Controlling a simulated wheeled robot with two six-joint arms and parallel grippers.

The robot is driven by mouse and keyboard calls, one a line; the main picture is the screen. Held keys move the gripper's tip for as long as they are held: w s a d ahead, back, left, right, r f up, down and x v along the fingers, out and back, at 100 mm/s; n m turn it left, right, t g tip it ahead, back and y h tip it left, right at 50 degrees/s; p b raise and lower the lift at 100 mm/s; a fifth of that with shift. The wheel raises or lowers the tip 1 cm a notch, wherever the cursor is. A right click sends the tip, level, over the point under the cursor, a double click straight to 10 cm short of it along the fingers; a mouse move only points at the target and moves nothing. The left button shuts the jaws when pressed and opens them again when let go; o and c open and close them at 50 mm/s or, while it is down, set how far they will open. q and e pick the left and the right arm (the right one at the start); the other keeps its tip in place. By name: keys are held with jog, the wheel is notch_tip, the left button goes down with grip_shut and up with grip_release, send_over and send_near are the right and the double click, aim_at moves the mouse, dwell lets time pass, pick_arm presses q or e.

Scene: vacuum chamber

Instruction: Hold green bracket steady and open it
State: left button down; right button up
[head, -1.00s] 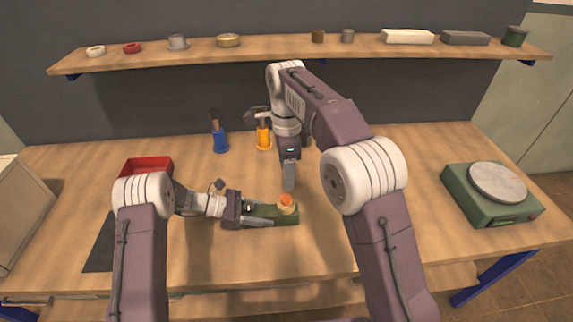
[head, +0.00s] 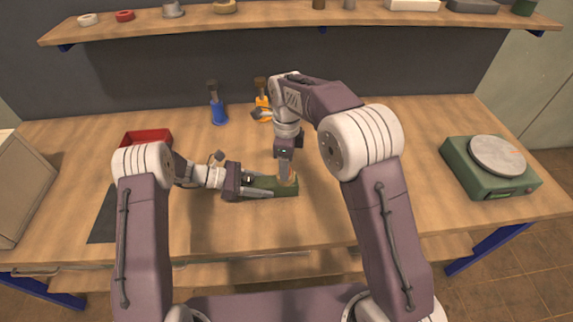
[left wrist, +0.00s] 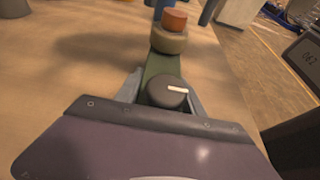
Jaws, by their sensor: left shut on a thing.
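The green bracket (head: 286,190) lies flat on the bench. My left gripper (head: 258,187) is shut on its left end. In the left wrist view the bracket (left wrist: 160,64) runs between my left fingers, with a dark knob (left wrist: 168,92) marked by a white line near them. A tan round piece (left wrist: 168,40) with an orange cap (left wrist: 174,20) stands at the bracket's far end.
A red tray (head: 146,137) and a dark mat (head: 104,220) lie to the left. A blue-based item (head: 218,112) and an orange one (head: 263,106) stand behind. A green scale (head: 490,168) is at the right. A shelf (head: 290,15) spans the back wall.

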jog(key=shift+f, duration=0.55)
grip_shut()
jog(key=shift+r, duration=0.15)
dwell(0.3)
jog(key=shift+r, duration=1.05)
